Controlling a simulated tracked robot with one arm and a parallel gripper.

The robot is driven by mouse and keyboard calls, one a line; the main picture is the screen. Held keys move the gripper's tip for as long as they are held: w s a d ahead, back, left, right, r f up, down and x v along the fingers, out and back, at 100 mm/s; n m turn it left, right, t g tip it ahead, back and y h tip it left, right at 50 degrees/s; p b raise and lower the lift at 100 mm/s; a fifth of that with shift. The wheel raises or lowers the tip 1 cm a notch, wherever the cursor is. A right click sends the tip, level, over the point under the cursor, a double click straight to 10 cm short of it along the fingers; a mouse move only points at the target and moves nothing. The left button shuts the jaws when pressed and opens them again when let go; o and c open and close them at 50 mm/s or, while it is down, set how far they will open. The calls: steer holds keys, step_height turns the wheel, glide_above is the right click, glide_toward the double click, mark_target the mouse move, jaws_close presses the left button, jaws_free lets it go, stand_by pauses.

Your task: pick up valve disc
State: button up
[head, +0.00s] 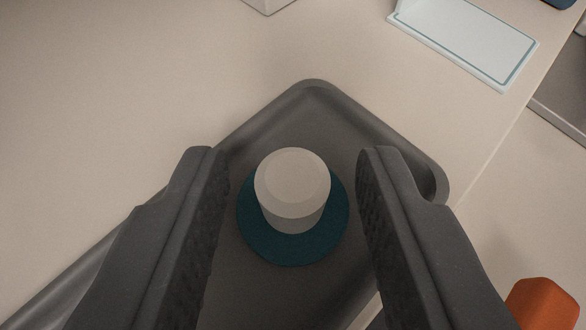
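The valve disc looks to be the teal round disc (292,248) with a pale grey cylindrical knob (292,185) standing up from its middle. It lies in a dark grey tray (315,92), near the tray's far corner. My gripper (289,165) is open, with one dark finger on each side of the knob. There is a visible gap between each finger and the knob. The fingers hide parts of the tray's sides.
The tray stands on a beige bench top (120,90), which is clear to the left. A white plate with a teal outline (470,42) lies at the upper right. An orange object (543,305) is at the lower right. A pale box corner (268,4) shows at the top.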

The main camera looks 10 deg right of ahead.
jaws_close()
